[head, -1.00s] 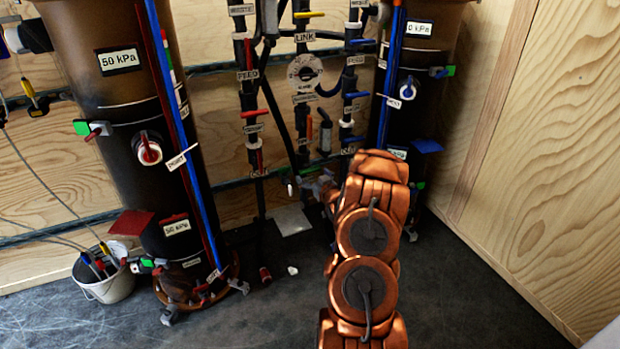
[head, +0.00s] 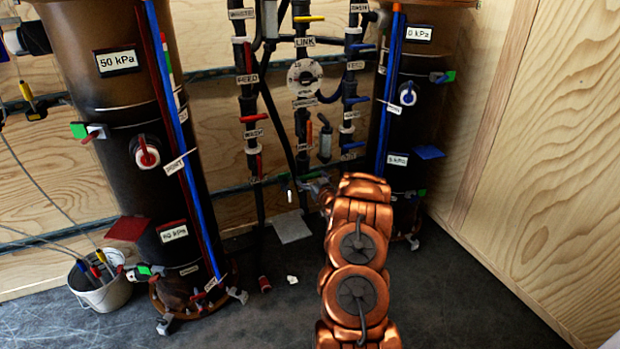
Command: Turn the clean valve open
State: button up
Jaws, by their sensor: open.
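I cannot read which valve label says clean. The pipe rack has several levered valves: a yellow lever (head: 309,19) above the LINK label (head: 304,42), a red lever (head: 254,118) on the left pipe, a blue lever (head: 357,100) on the right pipe and a small orange lever (head: 309,134) low in the middle. My gripper (head: 313,189) is small and partly hidden beyond my copper arm. It is open, low in front of the rack, below these levers. I see nothing held in it, and cannot tell whether it touches anything.
A large dark filter tank (head: 115,115) marked 50 kPa stands left. Another tank (head: 405,125) stands right, behind my arm. A white bucket (head: 104,293) holds several tools at left. A wooden wall (head: 545,150) bounds the right. The dark floor in front is mostly clear.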

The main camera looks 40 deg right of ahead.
jog(key=shift+w+d, duration=0.1)
jog(key=shift+w, duration=0.3)
jog(key=shift+c, duration=0.3)
jog(key=c, duration=0.8)
jog(key=shift+o, duration=0.2)
